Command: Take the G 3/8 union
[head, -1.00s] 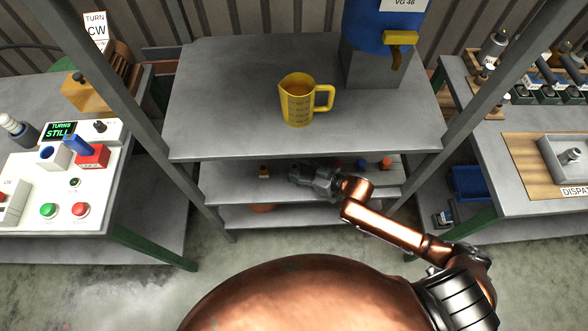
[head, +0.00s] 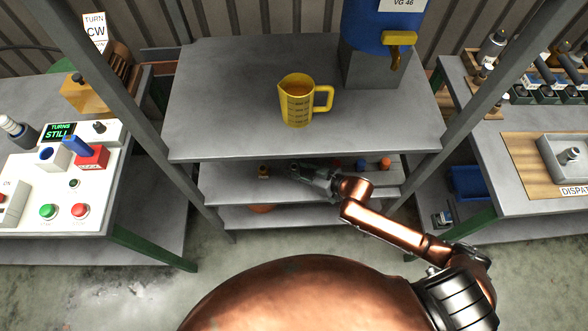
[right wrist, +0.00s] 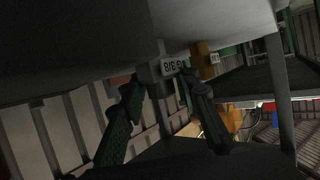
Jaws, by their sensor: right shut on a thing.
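My right gripper (head: 297,168) reaches in over the middle shelf, below the table top with the jug. In the right wrist view its two dark fingers (right wrist: 160,88) stand on either side of a grey part with a white "G 3/8" label (right wrist: 172,66), the G 3/8 union (right wrist: 154,84). The gripper is shut on it. The fingers hide part of the union, and in the head view I cannot make it out. My left gripper is not in view.
A small brass part (head: 263,170) sits on the middle shelf (head: 228,184) just left of the gripper. Blue and orange parts (head: 385,162) stand to its right. A yellow jug (head: 297,100) stands on the top above. Shelf posts rise at both sides.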

